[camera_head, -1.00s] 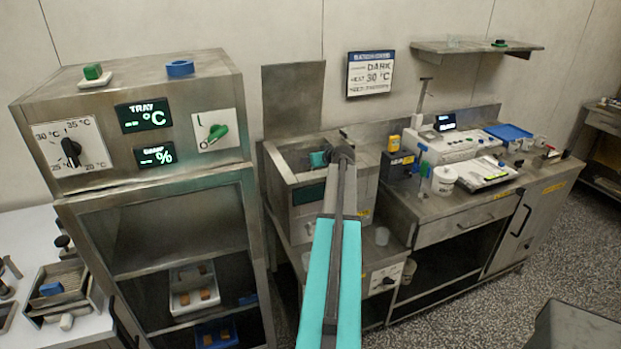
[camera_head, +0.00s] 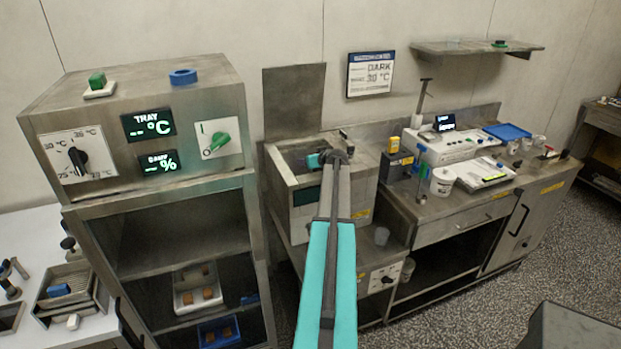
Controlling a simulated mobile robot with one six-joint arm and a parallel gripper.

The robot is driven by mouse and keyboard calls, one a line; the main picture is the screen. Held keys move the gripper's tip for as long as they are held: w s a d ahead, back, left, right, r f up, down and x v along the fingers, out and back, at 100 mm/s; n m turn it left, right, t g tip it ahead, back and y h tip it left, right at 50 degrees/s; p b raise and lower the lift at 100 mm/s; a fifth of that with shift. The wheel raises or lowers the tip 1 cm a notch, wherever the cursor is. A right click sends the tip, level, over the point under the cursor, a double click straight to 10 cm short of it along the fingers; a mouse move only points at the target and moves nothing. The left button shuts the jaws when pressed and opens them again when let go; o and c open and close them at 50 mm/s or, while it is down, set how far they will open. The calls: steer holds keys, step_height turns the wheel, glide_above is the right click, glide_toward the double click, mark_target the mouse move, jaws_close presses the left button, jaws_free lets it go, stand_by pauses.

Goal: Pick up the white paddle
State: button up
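I cannot make out a white paddle for certain in this view. A small white piece (camera_head: 73,321) lies on the left table, but its shape is too small to name. My teal arm reaches up from the bottom centre. Its dark end, with my gripper (camera_head: 337,156), is in front of or over the steel tank unit (camera_head: 305,205). A small teal part shows just left of the arm's end. The fingers are too small and covered to tell open from shut, and no held object can be seen. The tank's inside is partly hidden by my arm.
A steel cabinet (camera_head: 220,90) with dials and open shelves stands at left; trays sit on its shelves. The right counter (camera_head: 430,209) holds a white tub (camera_head: 443,181), a scale (camera_head: 484,174) and a blue tray (camera_head: 508,132).

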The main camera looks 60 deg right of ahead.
stand_by(0.3)
steer(key=c, duration=1.6)
steer(key=shift+r, duration=0.1)
step_height(320, 180, up, 18)
steer(key=b, duration=0.5)
steer(key=shift+b, duration=0.35)
